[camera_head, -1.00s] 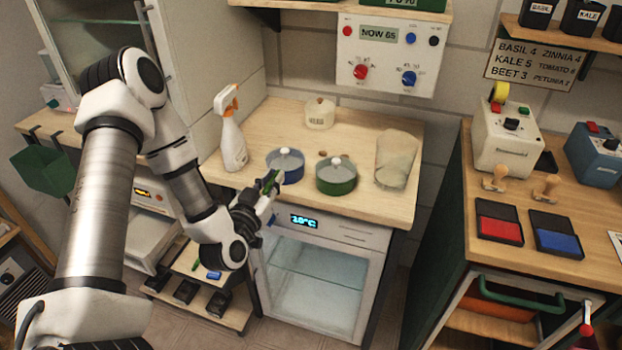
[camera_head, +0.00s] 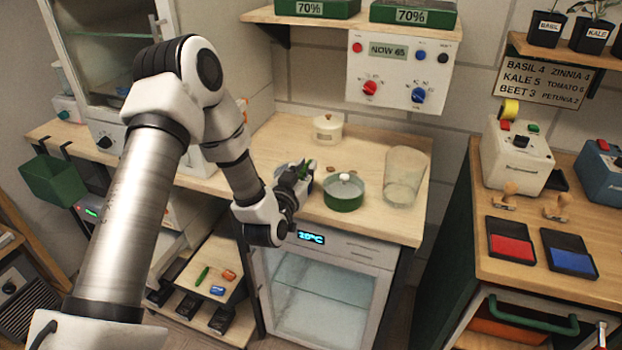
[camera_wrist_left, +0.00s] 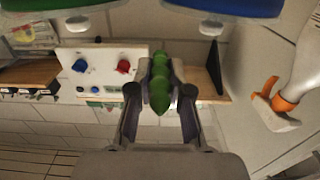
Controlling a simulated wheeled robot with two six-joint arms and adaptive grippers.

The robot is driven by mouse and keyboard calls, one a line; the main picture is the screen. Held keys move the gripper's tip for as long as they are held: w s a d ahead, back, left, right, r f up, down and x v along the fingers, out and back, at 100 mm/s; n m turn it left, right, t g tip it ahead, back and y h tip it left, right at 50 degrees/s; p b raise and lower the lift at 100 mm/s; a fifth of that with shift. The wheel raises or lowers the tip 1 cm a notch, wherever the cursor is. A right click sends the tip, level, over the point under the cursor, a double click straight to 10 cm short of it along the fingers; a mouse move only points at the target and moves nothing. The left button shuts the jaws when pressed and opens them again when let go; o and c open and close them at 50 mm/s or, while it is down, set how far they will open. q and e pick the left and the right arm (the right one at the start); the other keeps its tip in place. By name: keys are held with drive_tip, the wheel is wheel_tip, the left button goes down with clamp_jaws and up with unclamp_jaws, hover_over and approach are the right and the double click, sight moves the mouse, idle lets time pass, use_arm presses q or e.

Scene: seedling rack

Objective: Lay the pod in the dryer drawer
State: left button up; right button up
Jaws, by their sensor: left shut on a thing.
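A green pod (camera_wrist_left: 160,85) is held between the two fingers of my left gripper (camera_wrist_left: 160,105) in the left wrist view. In the head view my left gripper (camera_head: 300,176) is above the front of the wooden counter, left of the green pot (camera_head: 343,193), and the pod shows as a small green bit at its tip. It hides most of the blue pot. A white drawer-like front (camera_head: 160,245) shows low at left, partly behind my arm; whether it is the dryer drawer I cannot tell. My right gripper is not in view.
A clear jar (camera_head: 404,178) and a lidded cream pot (camera_head: 327,129) stand on the counter (camera_head: 275,140). Below it is a glass-fronted cabinet (camera_head: 320,290). A low wooden shelf (camera_head: 190,268) at left holds small green, orange and blue pieces.

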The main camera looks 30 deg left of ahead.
use_arm(q)
drive_tip(key=f, duration=0.1)
drive_tip(key=w+f, duration=0.2)
drive_tip(key=shift+d+f+p, duration=0.2)
drive_tip(key=shift+f+p, duration=0.05)
drive_tip(key=shift+p, duration=0.05)
drive_tip(key=shift+f, duration=0.3)
drive_tip(key=o, duration=0.7)
drive_tip(key=shift+o, duration=0.2)
